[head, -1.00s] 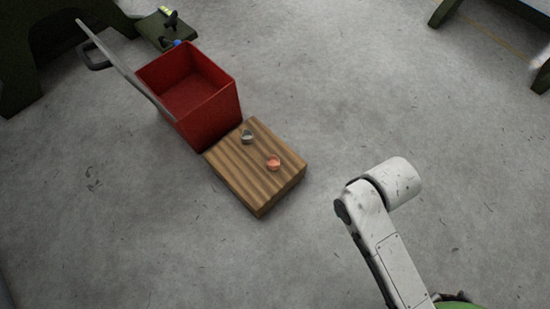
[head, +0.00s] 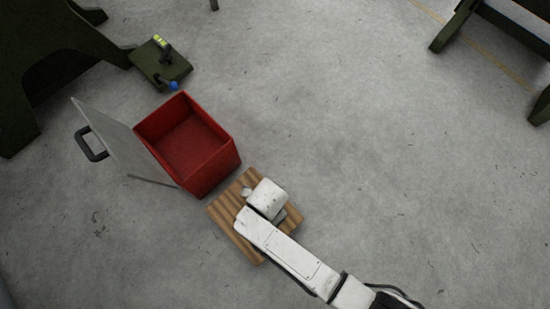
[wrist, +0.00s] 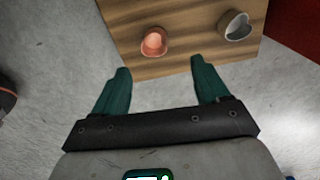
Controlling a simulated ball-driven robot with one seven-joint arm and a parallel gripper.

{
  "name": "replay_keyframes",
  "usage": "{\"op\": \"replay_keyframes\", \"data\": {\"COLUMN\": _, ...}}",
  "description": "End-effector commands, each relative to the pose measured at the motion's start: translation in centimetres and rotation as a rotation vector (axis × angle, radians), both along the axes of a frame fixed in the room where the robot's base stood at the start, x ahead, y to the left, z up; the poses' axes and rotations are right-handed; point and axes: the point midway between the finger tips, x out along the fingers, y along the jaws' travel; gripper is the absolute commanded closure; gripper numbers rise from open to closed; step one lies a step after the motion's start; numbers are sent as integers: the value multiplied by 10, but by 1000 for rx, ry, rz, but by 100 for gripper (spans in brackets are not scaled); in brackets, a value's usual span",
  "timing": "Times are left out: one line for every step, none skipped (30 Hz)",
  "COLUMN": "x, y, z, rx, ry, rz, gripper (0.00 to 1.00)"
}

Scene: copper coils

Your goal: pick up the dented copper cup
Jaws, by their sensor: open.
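The copper cup (wrist: 154,42) is a small orange-pink cup on a wooden block (wrist: 185,62), near the block's edge in the wrist view. My gripper (wrist: 163,82) is open and empty, with its two green fingers apart. The cup lies beyond the fingertips, between them from side to side and a little toward the left finger. In the head view my arm hides the copper cup and covers much of the block (head: 222,213). Any dent in the cup is too small to make out.
A grey metal cup (wrist: 234,25) stands on the same block, right of the copper cup. A red open box (head: 205,172) with a raised grey lid (head: 120,138) adjoins the block. A green plate with small items (head: 160,65) lies farther back.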

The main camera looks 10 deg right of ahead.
Motion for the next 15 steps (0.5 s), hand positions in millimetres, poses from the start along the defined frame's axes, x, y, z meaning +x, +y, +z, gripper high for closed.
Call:
{"op": "replay_keyframes", "data": {"x": -1, "y": 0, "z": -12, "rx": -1, "ry": 2, "rz": -1, "gripper": 26}}
{"op": "replay_keyframes", "data": {"x": -1, "y": 0, "z": -17, "rx": -2, "ry": 3, "rz": -1, "gripper": 26}}
{"op": "replay_keyframes", "data": {"x": -1, "y": 0, "z": -24, "rx": -2, "ry": 3, "rz": 0, "gripper": 26}}
{"op": "replay_keyframes", "data": {"x": -1, "y": 0, "z": -29, "rx": -1, "ry": 2, "rz": 0, "gripper": 26}}
{"op": "replay_keyframes", "data": {"x": -1, "y": -1, "z": -34, "rx": -2, "ry": 3, "rz": 0, "gripper": 26}}
{"op": "replay_keyframes", "data": {"x": -1, "y": -1, "z": -39, "rx": -2, "ry": 3, "rz": 0, "gripper": 26}}
{"op": "replay_keyframes", "data": {"x": -1, "y": -1, "z": -43, "rx": -1, "ry": 2, "rz": 0, "gripper": 26}}
{"op": "replay_keyframes", "data": {"x": -1, "y": -1, "z": -46, "rx": -1, "ry": 2, "rz": 0, "gripper": 26}}
{"op": "replay_keyframes", "data": {"x": -1, "y": -1, "z": -49, "rx": -1, "ry": 2, "rz": 0, "gripper": 26}}
{"op": "replay_keyframes", "data": {"x": -1, "y": -1, "z": -50, "rx": 0, "ry": 2, "rz": 0, "gripper": 26}}
{"op": "replay_keyframes", "data": {"x": -1, "y": -1, "z": -51, "rx": 0, "ry": 2, "rz": 0, "gripper": 26}}
{"op": "replay_keyframes", "data": {"x": -1, "y": -1, "z": -53, "rx": 0, "ry": 1, "rz": 0, "gripper": 26}}
{"op": "replay_keyframes", "data": {"x": -1, "y": -1, "z": -53, "rx": 0, "ry": 1, "rz": 0, "gripper": 26}}
{"op": "replay_keyframes", "data": {"x": -1, "y": -1, "z": -54, "rx": 0, "ry": 1, "rz": 0, "gripper": 26}}
{"op": "replay_keyframes", "data": {"x": -2, "y": -2, "z": -57, "rx": 0, "ry": 2, "rz": 0, "gripper": 26}}
